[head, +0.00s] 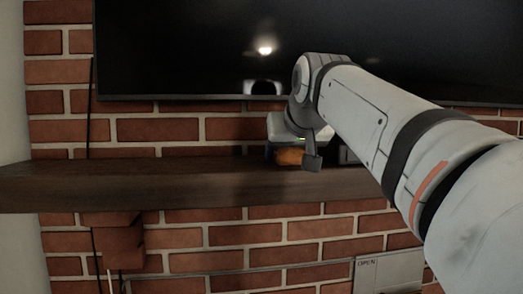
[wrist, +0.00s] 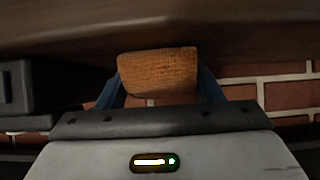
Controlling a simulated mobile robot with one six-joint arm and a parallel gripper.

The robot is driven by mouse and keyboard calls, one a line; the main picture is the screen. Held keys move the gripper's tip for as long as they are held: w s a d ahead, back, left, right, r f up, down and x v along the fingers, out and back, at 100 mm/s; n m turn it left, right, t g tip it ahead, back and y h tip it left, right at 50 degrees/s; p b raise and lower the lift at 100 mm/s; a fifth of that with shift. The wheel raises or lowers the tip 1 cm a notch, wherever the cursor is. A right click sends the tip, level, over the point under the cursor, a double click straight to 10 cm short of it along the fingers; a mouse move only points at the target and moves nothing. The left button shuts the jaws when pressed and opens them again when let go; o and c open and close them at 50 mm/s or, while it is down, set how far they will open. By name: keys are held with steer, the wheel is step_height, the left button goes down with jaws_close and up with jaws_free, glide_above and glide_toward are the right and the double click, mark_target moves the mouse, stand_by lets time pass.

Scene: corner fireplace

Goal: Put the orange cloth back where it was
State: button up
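The orange cloth (wrist: 158,72) is a small folded, textured block between the two blue fingers of my gripper (wrist: 161,86) in the wrist view. The fingers meet it on both sides, so my gripper looks shut on it. In the head view the cloth (head: 289,157) shows as a small orange patch under my gripper (head: 290,154), at the top of the dark wooden mantel shelf (head: 150,182). I cannot tell whether the cloth touches the shelf. Part of it is hidden by my wrist in the head view.
A black box-like object (wrist: 45,90) stands beside my gripper in the wrist view. A large dark screen (head: 190,50) hangs close above the shelf, behind my arm. The brick wall (head: 157,130) is behind. The shelf's left part is clear.

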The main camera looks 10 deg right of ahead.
steer(key=o, duration=0.4)
steer(key=shift+c, duration=0.2)
steer(key=shift+r, duration=0.2)
steer(key=v, duration=1.2)
steer(key=shift+b, duration=0.45)
